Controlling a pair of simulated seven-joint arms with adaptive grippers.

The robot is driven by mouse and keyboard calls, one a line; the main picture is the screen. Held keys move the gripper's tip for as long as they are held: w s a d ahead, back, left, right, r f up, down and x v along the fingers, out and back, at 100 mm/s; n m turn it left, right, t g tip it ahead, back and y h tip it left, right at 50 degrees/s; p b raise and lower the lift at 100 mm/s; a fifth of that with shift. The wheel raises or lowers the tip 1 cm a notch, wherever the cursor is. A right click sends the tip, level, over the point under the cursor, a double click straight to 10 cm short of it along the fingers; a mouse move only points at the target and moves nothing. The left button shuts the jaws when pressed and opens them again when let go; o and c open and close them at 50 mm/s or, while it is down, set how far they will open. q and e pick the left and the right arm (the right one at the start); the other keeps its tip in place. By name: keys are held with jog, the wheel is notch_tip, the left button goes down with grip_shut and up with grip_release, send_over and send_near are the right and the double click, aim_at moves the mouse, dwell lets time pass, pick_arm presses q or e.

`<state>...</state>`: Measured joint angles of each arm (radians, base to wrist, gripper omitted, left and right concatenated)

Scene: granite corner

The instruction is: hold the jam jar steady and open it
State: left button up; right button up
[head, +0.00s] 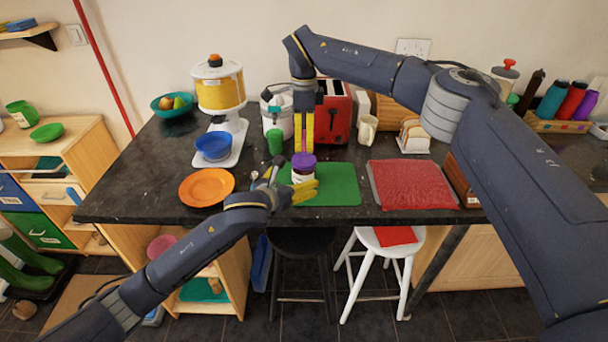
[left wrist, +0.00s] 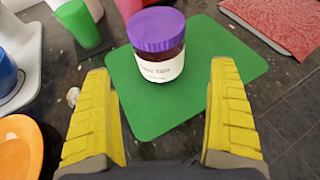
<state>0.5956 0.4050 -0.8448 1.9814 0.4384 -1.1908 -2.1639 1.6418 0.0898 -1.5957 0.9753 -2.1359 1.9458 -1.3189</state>
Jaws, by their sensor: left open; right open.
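The jam jar (left wrist: 160,68) has a purple lid (left wrist: 157,28), dark contents and a white label. It stands upright on the green mat (head: 340,184), with its lid on. In the head view the purple lid (head: 303,161) shows above the jar's white label (head: 301,177). My left gripper (head: 304,191) is open in front of the jar; in the left wrist view its yellow fingers (left wrist: 165,115) are spread, with the jar beyond them. My right gripper (head: 304,150) points down from above, its yellow fingers just over the lid. Whether they touch the lid is unclear.
An orange plate (head: 206,187), a blue bowl (head: 213,146) and a green cup (head: 275,140) are left of the jar. A red toaster (head: 335,112) and a cream mug (head: 368,128) stand behind. A red mat (head: 413,184) lies right. The green mat's right part is clear.

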aim_at(300, 176)
pick_arm(q)
jog(key=shift+x, duration=3.8)
jog(key=shift+c, duration=0.3)
